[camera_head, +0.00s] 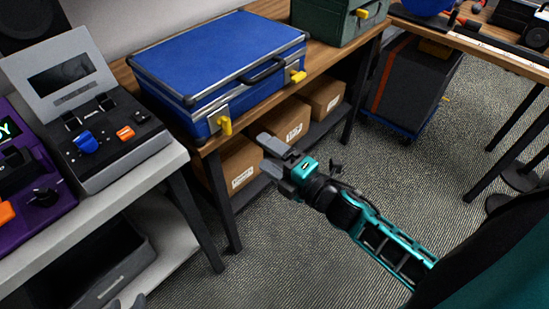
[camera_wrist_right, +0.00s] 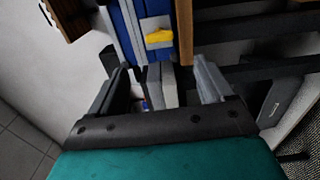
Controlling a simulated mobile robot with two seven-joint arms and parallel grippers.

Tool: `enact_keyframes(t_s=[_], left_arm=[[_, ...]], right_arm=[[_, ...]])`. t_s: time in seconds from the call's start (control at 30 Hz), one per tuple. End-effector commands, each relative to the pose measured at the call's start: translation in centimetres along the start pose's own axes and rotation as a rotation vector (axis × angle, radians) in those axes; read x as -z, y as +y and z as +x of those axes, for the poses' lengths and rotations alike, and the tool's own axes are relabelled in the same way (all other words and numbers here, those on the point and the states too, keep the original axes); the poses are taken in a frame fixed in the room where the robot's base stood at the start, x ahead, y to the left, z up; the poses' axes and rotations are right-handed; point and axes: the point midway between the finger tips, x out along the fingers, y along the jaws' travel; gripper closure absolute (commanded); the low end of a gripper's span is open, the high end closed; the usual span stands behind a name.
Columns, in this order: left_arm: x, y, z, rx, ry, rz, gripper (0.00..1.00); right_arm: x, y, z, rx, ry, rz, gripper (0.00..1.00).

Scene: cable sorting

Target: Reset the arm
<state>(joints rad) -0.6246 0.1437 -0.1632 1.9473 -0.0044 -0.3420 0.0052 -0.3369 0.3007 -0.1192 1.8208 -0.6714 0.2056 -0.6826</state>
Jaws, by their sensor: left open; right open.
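My right gripper (camera_head: 271,157), with grey fingers and a teal and black arm, comes in from the right in the head view. It is open and empty, in the air in front of the wooden table with the blue case. In the right wrist view its two fingers (camera_wrist_right: 163,85) stand apart with nothing held between them.
A blue case (camera_head: 215,60) with yellow latches lies on the wooden table (camera_head: 328,53), with cardboard boxes (camera_head: 287,122) below. A grey device (camera_head: 115,135) and a purple one (camera_head: 40,190) stand on a white table (camera_head: 125,200). The carpet (camera_head: 300,255) is clear near my right arm.

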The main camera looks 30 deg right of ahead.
Motion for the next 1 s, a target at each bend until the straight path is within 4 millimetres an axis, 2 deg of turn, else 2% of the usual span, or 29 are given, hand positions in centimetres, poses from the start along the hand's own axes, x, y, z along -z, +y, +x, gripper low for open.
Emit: enact_keyframes(t_s=[0.2, 0.77, 0.87, 1.0], left_arm=[[-0.1, 0.1, 0.0, -0.001, -0.004, 0.0, 0.57], [0.0, 0.2, 0.0, -0.005, -0.003, 0.0, 0.57], [0.3, 0.2, -0.2, -0.005, -0.003, 0.0, 0.57], [1.0, 0.2, -0.7, -0.005, 0.0, 0.0, 0.57]], right_arm=[[0.0, 0.0, -1.3, 0.0, 0.0, -0.001, 0.19], [0.0, -0.1, -1.5, 0.007, -0.009, 0.026, 0.19], [0.1, -1.0, -2.3, 0.048, -0.066, 0.205, 0.19], [1.2, -4.3, -4.9, 0.165, -0.238, 0.708, 0.19]])
